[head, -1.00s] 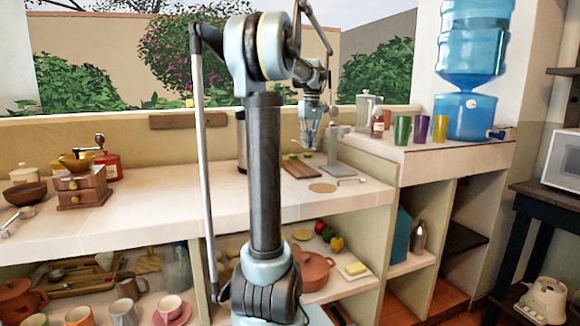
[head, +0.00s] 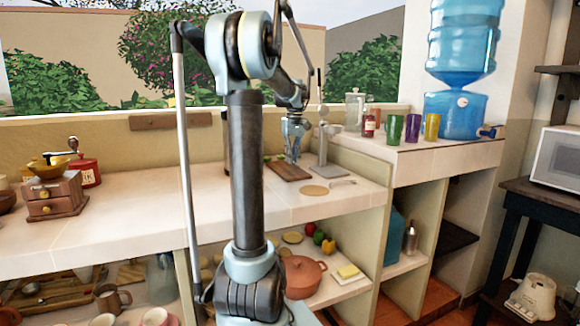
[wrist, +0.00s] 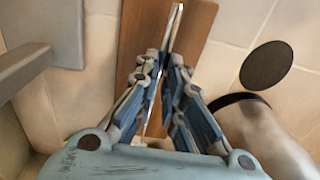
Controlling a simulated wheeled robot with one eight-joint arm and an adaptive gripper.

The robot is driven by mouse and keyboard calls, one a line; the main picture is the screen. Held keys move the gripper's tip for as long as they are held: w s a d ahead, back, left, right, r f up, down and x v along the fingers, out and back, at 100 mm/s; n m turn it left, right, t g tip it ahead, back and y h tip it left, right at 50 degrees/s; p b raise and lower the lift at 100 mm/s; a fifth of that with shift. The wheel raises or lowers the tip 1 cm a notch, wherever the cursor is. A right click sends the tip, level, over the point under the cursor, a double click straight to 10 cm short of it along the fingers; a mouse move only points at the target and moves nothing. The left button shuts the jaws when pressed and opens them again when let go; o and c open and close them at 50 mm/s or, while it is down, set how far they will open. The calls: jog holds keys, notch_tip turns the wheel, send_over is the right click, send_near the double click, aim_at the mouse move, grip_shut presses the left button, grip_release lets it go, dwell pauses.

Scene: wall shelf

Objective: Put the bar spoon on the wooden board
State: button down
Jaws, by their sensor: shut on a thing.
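The wooden board (head: 291,174) lies on the tiled counter in the head view, left of a grey stand. It also shows as a brown strip in the wrist view (wrist: 200,22). My gripper (head: 293,157) points down over the board in the head view. In the wrist view my gripper (wrist: 166,68) is shut on the bar spoon (wrist: 177,18), a thin shiny metal piece that runs between the fingers and out past the tips over the board. The fingers hide part of the spoon. I cannot tell whether it touches the board.
A grey stand (head: 324,140) rises close right of my gripper. A round mat (head: 314,190) lies in front of the board. Coloured cups (head: 412,128) and a water dispenser (head: 462,110) stand on the raised ledge at right. The counter left of the board is largely clear.

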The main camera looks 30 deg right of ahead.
jog(key=shift+f, duration=1.65)
jog(key=c, duration=1.7)
grip_release()
notch_tip(320, 180, up, 12)
jog(key=shift+s+d, duration=0.2)
jog(key=shift+d, duration=0.05)
